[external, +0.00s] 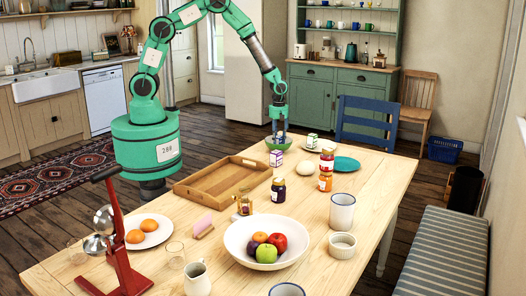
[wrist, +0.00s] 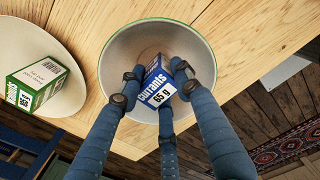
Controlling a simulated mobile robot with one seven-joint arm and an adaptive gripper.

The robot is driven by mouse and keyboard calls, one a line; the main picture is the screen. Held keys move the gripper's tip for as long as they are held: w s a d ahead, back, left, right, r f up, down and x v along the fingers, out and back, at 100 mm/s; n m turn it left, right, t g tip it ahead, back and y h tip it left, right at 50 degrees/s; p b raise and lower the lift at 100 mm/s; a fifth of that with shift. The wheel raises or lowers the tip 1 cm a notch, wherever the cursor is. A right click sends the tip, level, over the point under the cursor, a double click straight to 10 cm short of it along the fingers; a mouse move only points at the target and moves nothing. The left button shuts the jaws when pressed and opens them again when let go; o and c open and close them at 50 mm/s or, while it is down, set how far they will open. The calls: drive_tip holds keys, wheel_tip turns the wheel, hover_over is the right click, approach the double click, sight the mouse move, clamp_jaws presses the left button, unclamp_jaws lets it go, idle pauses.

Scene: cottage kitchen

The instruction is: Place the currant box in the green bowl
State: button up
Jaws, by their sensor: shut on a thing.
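The currant box (wrist: 157,88) is blue and white with "currants" lettering, and it shows in the wrist view between my gripper's fingers. My gripper (wrist: 155,84) is shut on it. The green bowl (wrist: 118,49), with a pale inside and a thin green rim, lies behind the box in the wrist view. The box appears within the bowl's outline; whether it touches the bowl's bottom I cannot tell. In the external view my gripper (external: 278,132) points down at the green bowl (external: 270,145) on the table's far edge, and the currant box is hard to make out there.
A white and green box (wrist: 35,82) lies on a pale plate (wrist: 62,57) beside the bowl. A small purple and white carton (external: 276,158) stands just in front of the bowl. A wooden tray (external: 215,194), jars (external: 278,190) and a fruit bowl (external: 233,243) are nearer.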

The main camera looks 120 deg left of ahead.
sight(278, 137)
drive_tip(key=shift+f, duration=0.7)
drive_tip(key=shift+f, duration=0.15)
drive_tip(key=o, duration=1.2)
wheel_tip(278, 137, up, 12)
drive_tip(key=shift+r+p, duration=0.15)
drive_tip(key=shift+p, duration=0.75)
